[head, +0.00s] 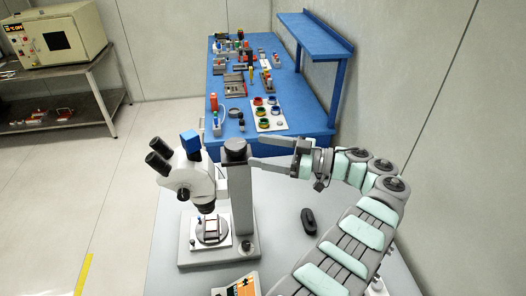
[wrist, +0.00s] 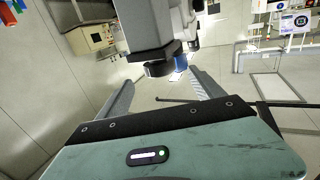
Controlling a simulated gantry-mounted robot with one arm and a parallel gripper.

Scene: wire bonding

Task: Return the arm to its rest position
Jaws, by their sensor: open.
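My gripper (head: 255,152) is at the left end of my mint and grey arm, just right of the microscope's column top in the head view. Its two fingers are spread apart and point left, with nothing seen between them. The wrist view also shows the open gripper (wrist: 161,78), with a dark part of the microscope (wrist: 150,25) close ahead, above the fingertips. The white and grey microscope (head: 240,205) stands on the light table. Whether the fingers touch the column I cannot tell.
A dark oblong object (head: 308,221) lies on the light table (head: 280,235) below my gripper. A printed card or box (head: 238,287) lies at the front. Behind stands a blue bench (head: 307,108) with several small parts. An oven (head: 52,36) stands on a shelf unit at far left.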

